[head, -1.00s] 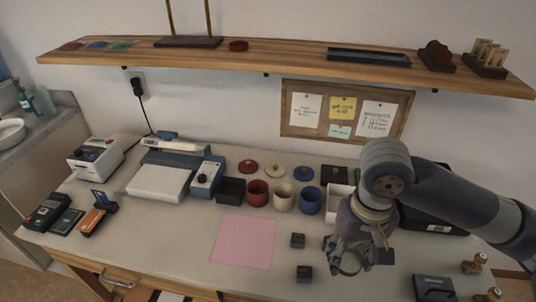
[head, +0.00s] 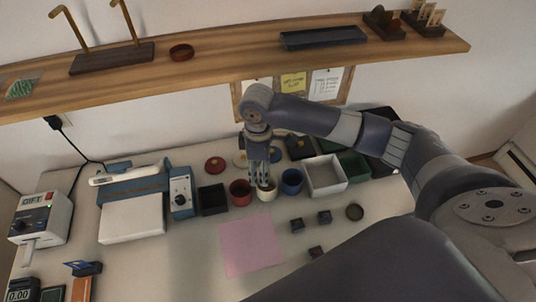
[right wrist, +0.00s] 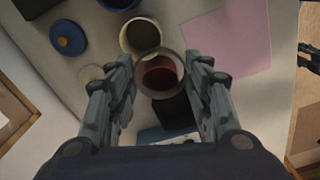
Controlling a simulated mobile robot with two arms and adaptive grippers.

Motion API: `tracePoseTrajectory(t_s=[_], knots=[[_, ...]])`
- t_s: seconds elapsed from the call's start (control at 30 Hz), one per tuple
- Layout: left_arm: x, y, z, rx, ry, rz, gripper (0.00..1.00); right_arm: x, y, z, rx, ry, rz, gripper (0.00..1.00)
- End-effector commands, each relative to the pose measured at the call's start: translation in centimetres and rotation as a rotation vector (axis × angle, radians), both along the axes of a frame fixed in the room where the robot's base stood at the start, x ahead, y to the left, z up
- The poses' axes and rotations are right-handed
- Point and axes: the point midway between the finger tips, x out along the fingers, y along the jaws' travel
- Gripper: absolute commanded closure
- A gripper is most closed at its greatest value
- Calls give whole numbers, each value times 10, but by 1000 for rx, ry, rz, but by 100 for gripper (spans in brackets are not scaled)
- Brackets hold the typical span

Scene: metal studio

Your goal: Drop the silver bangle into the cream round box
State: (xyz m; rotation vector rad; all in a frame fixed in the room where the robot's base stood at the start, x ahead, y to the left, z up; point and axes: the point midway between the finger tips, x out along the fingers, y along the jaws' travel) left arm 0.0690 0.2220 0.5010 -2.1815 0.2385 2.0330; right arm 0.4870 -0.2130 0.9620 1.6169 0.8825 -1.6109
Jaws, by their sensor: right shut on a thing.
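The cream round box (head: 267,196) stands open on the table between the red and blue round boxes, partly behind my right gripper. My right gripper (head: 262,182) points down above it in the head view. The silver bangle (right wrist: 137,76) is held between the fingertips of my right gripper (right wrist: 159,74) in the right wrist view. The ring lies across the view, overlapping the near rim of the cream box (right wrist: 126,42), and the red box shows through it. Its height above the boxes is hard to judge. A dark piece at the right edge, perhaps my left gripper (right wrist: 309,56), is cut off.
The red box (head: 240,193), blue box (head: 291,182), black square box (head: 212,200) and white tray (head: 326,176) stand close by. Lids, including a red one (head: 215,164), lie behind. The pink sheet (head: 250,245) is clear. The wooden shelf (head: 220,62) overhangs the back.

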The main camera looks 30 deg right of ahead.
Motion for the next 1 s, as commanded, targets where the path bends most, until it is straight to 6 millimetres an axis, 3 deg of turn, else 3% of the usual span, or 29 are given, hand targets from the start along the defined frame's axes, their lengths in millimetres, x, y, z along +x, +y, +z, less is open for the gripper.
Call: tracePoseTrajectory(t_s=[0.03, 0.1, 0.43, 0.67, 1.0], knots=[[-2, -1, 16, -2, 2, 0, 60, 3, -5, 3, 1, 5, 58, 77], [-2, 0, 25, 0, 3, 0, 60, 7, -12, -3, -1, 4, 151, 77], [30, 18, 48, 19, -44, 6, 60, 14, -32, -25, 0, -1, 413, 77], [26, 17, 39, 19, -39, 7, 60, 14, -33, -36, 0, -2, 434, 77], [14, 9, 3, 10, -20, 4, 60, 14, -33, -68, 0, -2, 433, 77]])
